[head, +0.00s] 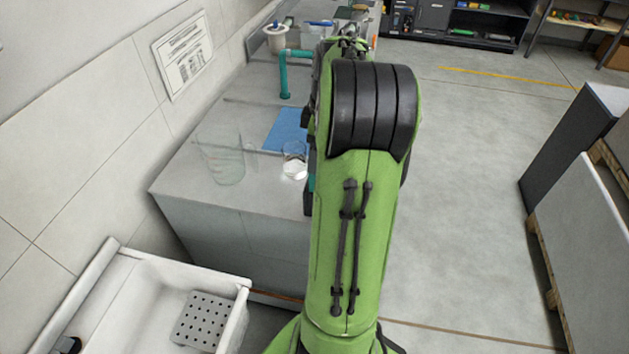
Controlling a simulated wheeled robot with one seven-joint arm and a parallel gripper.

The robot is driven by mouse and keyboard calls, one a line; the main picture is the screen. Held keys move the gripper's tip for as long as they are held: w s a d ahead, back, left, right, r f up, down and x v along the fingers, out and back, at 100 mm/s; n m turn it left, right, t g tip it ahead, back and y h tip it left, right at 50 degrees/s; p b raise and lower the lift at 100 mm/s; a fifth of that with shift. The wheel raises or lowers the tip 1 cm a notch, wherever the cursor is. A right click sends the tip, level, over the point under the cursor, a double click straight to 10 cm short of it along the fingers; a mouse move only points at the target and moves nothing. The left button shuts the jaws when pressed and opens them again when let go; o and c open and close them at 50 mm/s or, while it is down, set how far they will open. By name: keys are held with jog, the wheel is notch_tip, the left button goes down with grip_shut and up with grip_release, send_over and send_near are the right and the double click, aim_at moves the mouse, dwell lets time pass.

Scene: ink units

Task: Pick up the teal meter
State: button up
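An upright teal post (284,76) stands on the grey bench, with a short teal arm reaching right from its top toward my arm. A small teal sliver (311,181) shows at the left edge of my green arm, near the bench's right side; the rest of it is hidden. I cannot tell whether either is the teal meter. My gripper is not visible; my own arm covers the middle of the view.
The grey bench (205,165) holds a clear glass beaker (222,165), a small glass with white contents (294,168) and a blue mat (286,128). A white pot (277,40) stands farther back. A white sink (160,290) is at lower left. Open floor lies right.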

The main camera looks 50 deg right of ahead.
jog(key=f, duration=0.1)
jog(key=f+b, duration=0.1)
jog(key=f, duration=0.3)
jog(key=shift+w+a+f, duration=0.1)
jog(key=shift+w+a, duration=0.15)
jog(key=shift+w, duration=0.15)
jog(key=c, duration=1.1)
